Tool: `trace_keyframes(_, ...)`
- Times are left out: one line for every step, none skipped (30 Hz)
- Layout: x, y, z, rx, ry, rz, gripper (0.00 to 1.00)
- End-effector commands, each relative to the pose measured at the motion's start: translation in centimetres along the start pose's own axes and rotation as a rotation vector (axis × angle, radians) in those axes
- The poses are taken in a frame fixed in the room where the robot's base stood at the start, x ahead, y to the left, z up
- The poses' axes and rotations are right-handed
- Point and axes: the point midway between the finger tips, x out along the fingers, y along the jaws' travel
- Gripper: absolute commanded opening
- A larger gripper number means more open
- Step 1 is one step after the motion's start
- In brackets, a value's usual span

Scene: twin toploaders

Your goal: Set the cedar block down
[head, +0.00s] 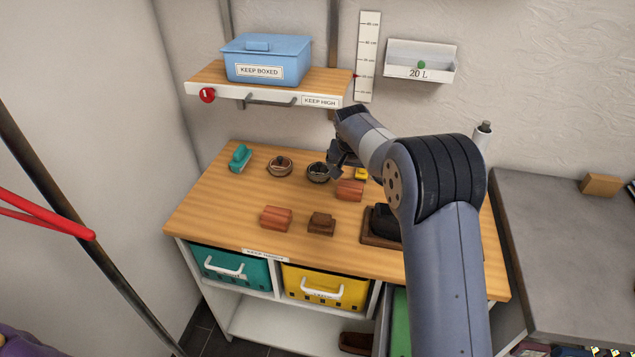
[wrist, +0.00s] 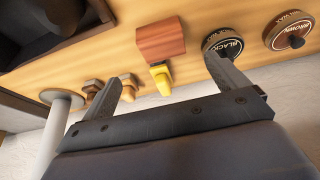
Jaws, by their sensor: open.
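Two reddish-brown wooden blocks sit on the wooden bench top (head: 215,210) in the head view. One block (head: 276,218) is near the front left; the other block (head: 350,190) is by my gripper (head: 343,160). I cannot tell from any label which is the cedar block. In the wrist view my gripper (wrist: 165,72) is open, its two fingers spread wide with nothing held. One reddish block (wrist: 161,40) rests on the bench beyond the fingertips, apart from them. A small yellow item (wrist: 160,78) is beside that block, between the fingers in the picture.
A black wax tin (head: 318,173) and brown wax tin (head: 280,167) stand behind. A teal brush (head: 239,158), a brown brush (head: 321,223) and a dark shoe (head: 384,222) are also on the bench. A shelf (head: 211,75) with a blue box (head: 265,57) overhangs the back.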

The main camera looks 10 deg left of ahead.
Motion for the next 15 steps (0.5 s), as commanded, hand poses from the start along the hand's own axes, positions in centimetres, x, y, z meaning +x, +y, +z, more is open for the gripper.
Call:
trace_keyframes(0.2,0.1,0.0,0.001,-0.001,0.001,0.94)
trace_keyframes(0.4,0.1,0.0,0.001,-0.002,0.002,0.94)
trace_keyframes(0.9,0.1,0.0,0.001,-0.003,0.002,0.94)
trace_keyframes(1.3,0.1,0.0,0.001,-0.003,0.002,0.94)
trace_keyframes(1.7,0.1,-0.1,0.001,-0.002,0.002,0.94)
trace_keyframes(2.4,0.1,0.0,0.000,-0.003,0.002,0.94)
trace_keyframes(2.9,0.1,0.0,0.000,-0.003,0.002,0.94)
trace_keyframes(3.3,0.1,0.0,0.000,-0.002,0.002,0.94)
trace_keyframes(3.9,0.1,0.0,0.000,-0.002,0.002,0.94)
trace_keyframes(4.2,0.1,-0.1,0.000,-0.002,0.002,0.94)
trace_keyframes(4.6,0.1,-0.1,0.000,-0.002,0.002,0.94)
trace_keyframes(5.0,0.1,-0.1,0.000,-0.002,0.001,0.94)
trace_keyframes(5.2,0.1,-0.1,0.000,-0.001,0.001,0.94)
trace_keyframes(5.3,0.0,-0.1,0.000,0.000,0.001,0.94)
trace_keyframes(5.5,0.0,-0.1,0.000,0.001,0.000,0.94)
